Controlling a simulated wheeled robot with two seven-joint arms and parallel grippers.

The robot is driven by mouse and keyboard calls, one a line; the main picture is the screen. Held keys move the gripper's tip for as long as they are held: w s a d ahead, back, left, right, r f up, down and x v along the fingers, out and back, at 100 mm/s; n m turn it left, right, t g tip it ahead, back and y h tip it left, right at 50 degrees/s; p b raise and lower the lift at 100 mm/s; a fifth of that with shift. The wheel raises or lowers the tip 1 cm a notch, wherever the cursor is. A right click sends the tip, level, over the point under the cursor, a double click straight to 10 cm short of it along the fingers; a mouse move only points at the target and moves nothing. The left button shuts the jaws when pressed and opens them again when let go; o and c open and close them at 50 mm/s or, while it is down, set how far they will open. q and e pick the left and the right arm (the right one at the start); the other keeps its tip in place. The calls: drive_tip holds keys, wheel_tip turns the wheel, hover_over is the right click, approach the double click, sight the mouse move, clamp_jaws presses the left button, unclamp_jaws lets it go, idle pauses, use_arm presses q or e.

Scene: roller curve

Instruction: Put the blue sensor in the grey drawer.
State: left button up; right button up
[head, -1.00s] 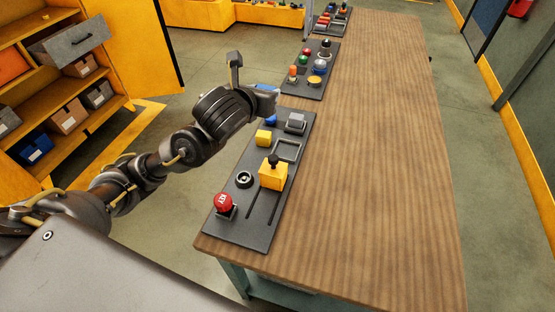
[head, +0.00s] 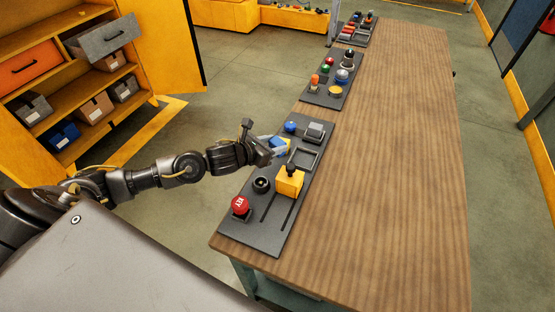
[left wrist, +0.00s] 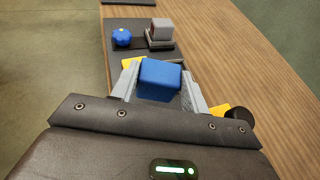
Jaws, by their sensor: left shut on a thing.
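The blue sensor (left wrist: 160,78) is a blue block between the fingers of my left gripper (left wrist: 158,88), which is shut on it. In the head view, part of the blue sensor (head: 279,143) shows at the fingertips of my left gripper (head: 276,146), over the nearest dark panel. How high it is above the panel is hard to tell. The grey drawer (head: 106,38) is in the orange cabinet at the upper left and stands pulled out. Its inside is mostly not visible. My right gripper is not in view.
The nearest panel (head: 247,228) carries a red button (head: 240,205), a yellow block with a black knob (head: 290,181), a blue knob (head: 290,126) and a grey switch (head: 314,131). The cabinet's orange drawer (head: 30,65) and several bins are near the grey drawer. Open floor separates table and cabinet.

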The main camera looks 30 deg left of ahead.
use_arm(q)
wheel_tip(320, 180, down, 2)
drive_tip(key=shift+f, duration=0.1)
wheel_tip(320, 180, down, 4)
drive_tip(key=shift+r+p, duration=0.25)
drive_tip(key=shift+p, duration=0.35)
drive_tip(key=shift+f, duration=0.3)
drive_tip(key=shift+f, duration=0.15)
drive_tip(key=o, duration=1)
